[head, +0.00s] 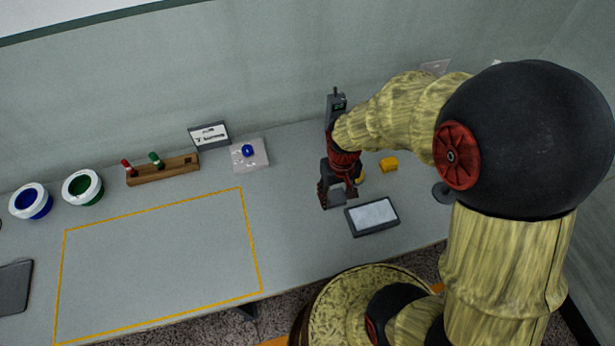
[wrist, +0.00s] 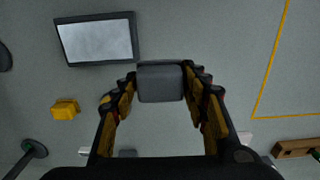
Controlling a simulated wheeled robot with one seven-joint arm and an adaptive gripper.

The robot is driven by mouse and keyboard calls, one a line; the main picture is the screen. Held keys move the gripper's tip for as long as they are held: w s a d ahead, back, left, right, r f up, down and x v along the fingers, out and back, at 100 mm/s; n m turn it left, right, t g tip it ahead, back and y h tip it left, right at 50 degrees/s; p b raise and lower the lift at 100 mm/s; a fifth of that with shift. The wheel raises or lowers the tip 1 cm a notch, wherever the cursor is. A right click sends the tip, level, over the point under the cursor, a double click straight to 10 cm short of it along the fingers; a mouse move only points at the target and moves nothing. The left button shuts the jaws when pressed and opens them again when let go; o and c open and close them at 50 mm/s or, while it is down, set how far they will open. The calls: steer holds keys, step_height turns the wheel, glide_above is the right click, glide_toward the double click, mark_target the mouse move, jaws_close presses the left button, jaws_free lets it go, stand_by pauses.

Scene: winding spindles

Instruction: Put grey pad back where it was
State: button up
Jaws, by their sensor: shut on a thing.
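My gripper (wrist: 160,88) is shut on a grey pad (wrist: 160,84), a rounded block held between the two fingertips. In the head view my gripper (head: 337,199) points down over the right part of the table, just left of a framed tablet. The pad is mostly hidden by the fingers there. I cannot tell whether the pad touches the table.
The tablet (head: 372,216) lies close to my gripper's right. A yellow block (head: 388,164) sits behind it. A yellow-outlined area (head: 243,210) is empty on the left. A wooden rack (head: 163,171), a sign (head: 209,135) and two tubs, blue (head: 31,202) and green (head: 83,188), stand farther back.

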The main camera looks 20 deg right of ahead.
steer(key=w+f+b, duration=0.1)
steer(key=w+f, duration=0.3)
steer(key=w, duration=0.4)
steer(key=b, duration=0.1)
glide_above(316, 187)
step_height(316, 187, down, 5)
steer(key=shift+s+f, duration=0.1)
steer(key=shift+f, duration=0.1)
steer(key=shift+w+a+f+b, duration=0.15)
steer(key=shift+f+b, duration=0.2)
steer(key=shift+f, duration=0.45)
steer(key=shift+w+d+f+b, duration=0.1)
steer(key=shift+f+b, duration=0.2)
steer(key=shift+f, duration=0.5)
steer(key=shift+f, duration=0.1)
steer(key=o, duration=1.1)
